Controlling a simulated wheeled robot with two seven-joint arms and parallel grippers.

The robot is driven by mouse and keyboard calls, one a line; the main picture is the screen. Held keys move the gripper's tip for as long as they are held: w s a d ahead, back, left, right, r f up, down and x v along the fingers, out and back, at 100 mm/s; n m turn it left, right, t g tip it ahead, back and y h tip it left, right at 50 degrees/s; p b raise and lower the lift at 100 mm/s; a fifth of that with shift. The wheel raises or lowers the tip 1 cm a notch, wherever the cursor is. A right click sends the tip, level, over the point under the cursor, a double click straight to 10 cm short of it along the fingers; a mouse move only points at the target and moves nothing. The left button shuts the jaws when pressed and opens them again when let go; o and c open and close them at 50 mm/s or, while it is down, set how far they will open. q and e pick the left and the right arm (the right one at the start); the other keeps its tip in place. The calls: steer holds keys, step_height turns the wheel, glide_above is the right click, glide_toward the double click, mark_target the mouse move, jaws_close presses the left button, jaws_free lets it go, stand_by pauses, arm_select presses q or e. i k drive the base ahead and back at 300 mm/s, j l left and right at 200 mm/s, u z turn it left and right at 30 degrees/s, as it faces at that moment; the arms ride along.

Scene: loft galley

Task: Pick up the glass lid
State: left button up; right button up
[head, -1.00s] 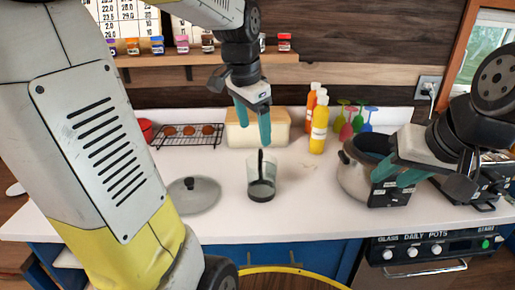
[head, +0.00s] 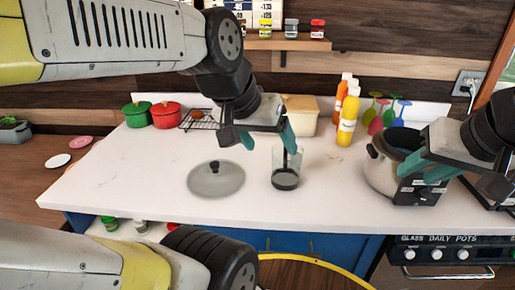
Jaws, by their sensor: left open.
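The glass lid (head: 202,181) lies flat on the white counter, left of centre, with its dark knob upward. My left gripper (head: 268,141) is open and empty, above and to the right of the lid, apart from it. One of its teal fingers overlaps the glass jar in the picture. My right gripper (head: 425,172) is at the right, in front of the pot; its teal fingers show in front of the pot's side. I cannot tell whether they are apart or touching anything.
A glass jar (head: 286,180) with dark contents and a dark utensil stands right of the lid. The silver pot (head: 380,172) stands further right. Red (head: 166,116) and green (head: 137,115) pots, a wire rack and bottles (head: 347,121) line the back. Counter left of the lid is clear.

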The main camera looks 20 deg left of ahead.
mark_target(218, 178)
steer(key=u, duration=1.25)
steer(key=l+z, duration=0.1)
steer(key=l, duration=0.6)
